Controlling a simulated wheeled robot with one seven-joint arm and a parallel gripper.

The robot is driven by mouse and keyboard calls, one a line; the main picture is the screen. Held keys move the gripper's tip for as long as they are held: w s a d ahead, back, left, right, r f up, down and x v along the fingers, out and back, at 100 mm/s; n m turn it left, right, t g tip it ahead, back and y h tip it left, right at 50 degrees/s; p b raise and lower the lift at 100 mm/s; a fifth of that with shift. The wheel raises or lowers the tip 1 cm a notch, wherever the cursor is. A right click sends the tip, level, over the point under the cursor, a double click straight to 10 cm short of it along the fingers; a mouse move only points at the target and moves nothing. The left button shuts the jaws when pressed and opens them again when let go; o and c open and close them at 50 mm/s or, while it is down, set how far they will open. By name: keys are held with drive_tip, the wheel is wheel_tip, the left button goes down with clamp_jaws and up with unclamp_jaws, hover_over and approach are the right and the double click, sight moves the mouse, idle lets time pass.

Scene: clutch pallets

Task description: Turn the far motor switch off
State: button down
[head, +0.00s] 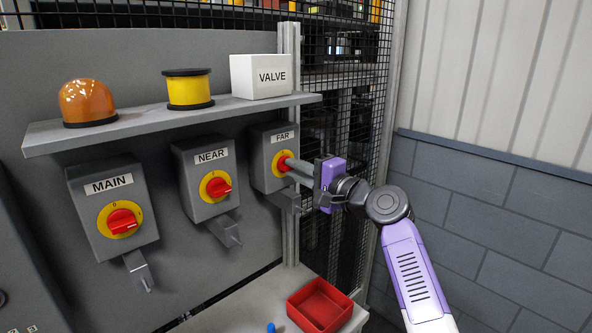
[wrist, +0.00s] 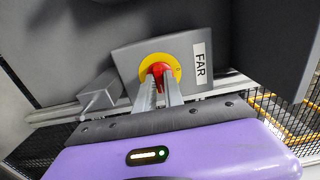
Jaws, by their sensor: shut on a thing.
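The far motor switch is a grey box labelled FAR (head: 262,172), on the panel at the right end of the row. It has a yellow disc with a red knob (head: 284,162). My gripper (head: 291,165) reaches it from the right, and its two fingers are shut on the red knob. In the wrist view the FAR box (wrist: 190,62) is tilted, and the fingers (wrist: 161,80) meet the red knob (wrist: 158,68) at the middle of the yellow disc. The fingers hide most of the knob, so I cannot tell its exact angle.
The NEAR switch (head: 191,170) and MAIN switch (head: 87,205) are to the left, each with a bracket below. A shelf (head: 140,128) above carries an orange beacon (head: 88,101), a yellow spool (head: 188,90) and a VALVE box (head: 262,64). A red tray (head: 318,303) sits on the table below.

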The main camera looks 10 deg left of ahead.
drive_tip(key=shift+f+b, duration=0.15)
drive_tip(key=shift+b, duration=0.15)
drive_tip(key=n+b, duration=0.1)
drive_tip(key=b, duration=0.1)
drive_tip(key=n+b, duration=0.1)
drive_tip(key=b, duration=0.1)
drive_tip(key=shift+f+n, duration=0.25)
drive_tip(key=shift+n, duration=0.05)
drive_tip(key=n+b, duration=0.5)
drive_tip(key=b, duration=0.2)
drive_tip(key=n+b, duration=0.4)
drive_tip(key=n, duration=0.1)
drive_tip(key=shift+r+n+b, duration=0.1)
drive_tip(key=shift+n+b, duration=0.25)
drive_tip(key=shift+n, duration=0.05)
drive_tip(key=shift+r+n+b, duration=0.15)
drive_tip(key=shift+n+b, duration=1)
drive_tip(key=shift+n, duration=1.05)
drive_tip(key=c, duration=1.4)
unclamp_jaws()
drive_tip(key=shift+r, duration=0.1)
drive_tip(key=shift+c, duration=0.2)
